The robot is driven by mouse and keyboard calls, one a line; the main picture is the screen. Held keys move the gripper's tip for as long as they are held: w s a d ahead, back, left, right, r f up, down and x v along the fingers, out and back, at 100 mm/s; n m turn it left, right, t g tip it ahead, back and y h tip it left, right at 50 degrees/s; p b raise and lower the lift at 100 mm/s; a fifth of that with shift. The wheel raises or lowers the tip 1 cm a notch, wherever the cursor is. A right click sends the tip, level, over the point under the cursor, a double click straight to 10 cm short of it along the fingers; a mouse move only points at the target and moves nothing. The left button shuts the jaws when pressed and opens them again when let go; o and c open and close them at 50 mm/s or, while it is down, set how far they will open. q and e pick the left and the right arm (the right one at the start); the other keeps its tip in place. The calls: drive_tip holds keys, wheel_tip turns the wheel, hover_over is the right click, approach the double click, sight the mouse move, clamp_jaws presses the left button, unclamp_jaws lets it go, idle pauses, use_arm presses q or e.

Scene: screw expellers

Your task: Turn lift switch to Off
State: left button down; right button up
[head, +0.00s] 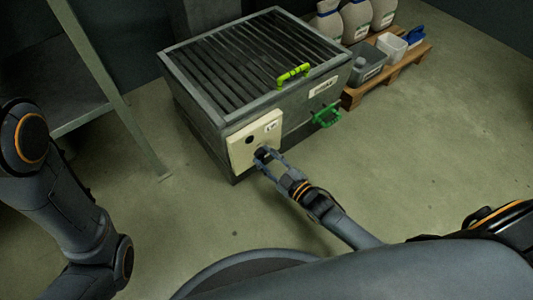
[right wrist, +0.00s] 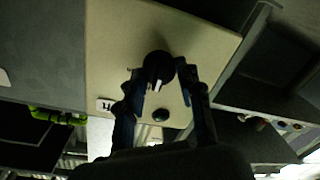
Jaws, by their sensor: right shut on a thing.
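The lift switch is a black rotary knob (right wrist: 159,67) on a cream control panel (head: 243,144) on the front of a grey grated box. My right gripper (head: 264,156) is at the panel, shut on the knob, which its fingers mostly hide in the head view. In the right wrist view the two fingers (right wrist: 160,85) stand on either side of the knob. The knob has a pale mark. A second black round part (head: 249,140) and a small label (head: 271,127) sit on the panel. My left arm is at the left edge; its gripper is out of view.
The grated box (head: 205,100) carries a lime handle (head: 293,75) on top and a green handle (head: 326,115) on its side. A metal table (head: 70,105) is at left. The floor at right is clear.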

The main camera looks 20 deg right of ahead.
drive_tip(key=o, duration=1.2)
drive_tip(key=v, duration=1.2)
drive_tip(key=shift+f, duration=0.1)
